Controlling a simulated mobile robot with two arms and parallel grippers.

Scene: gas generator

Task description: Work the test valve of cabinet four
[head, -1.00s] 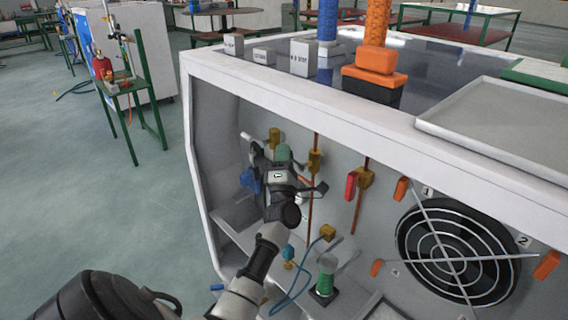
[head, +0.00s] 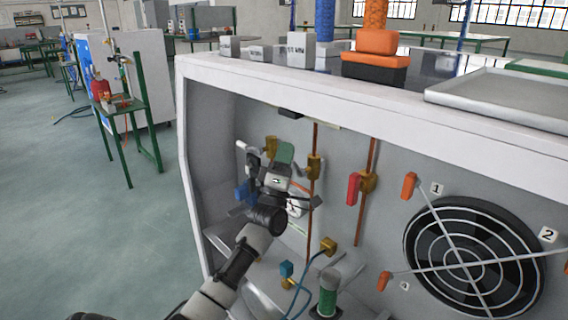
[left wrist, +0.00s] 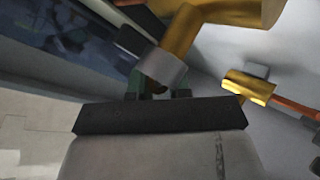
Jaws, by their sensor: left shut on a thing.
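My left gripper (head: 278,170) is inside the open white cabinet (head: 186,150), at the left part of its back panel. It is shut on a part of a brass valve (left wrist: 200,28), whose grey end (left wrist: 164,68) lies between the fingers in the left wrist view. The held part is mostly hidden by the fingers. A green piece (head: 285,152) shows at the gripper in the head view; I cannot tell whether it is a handle or a finger. My right gripper is not in view.
To the right are a brass valve with a red handle (head: 353,189), an orange handle (head: 409,186) and a round fan grille (head: 470,262). A blue hose (head: 305,280) and a green cylinder (head: 328,294) are below.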

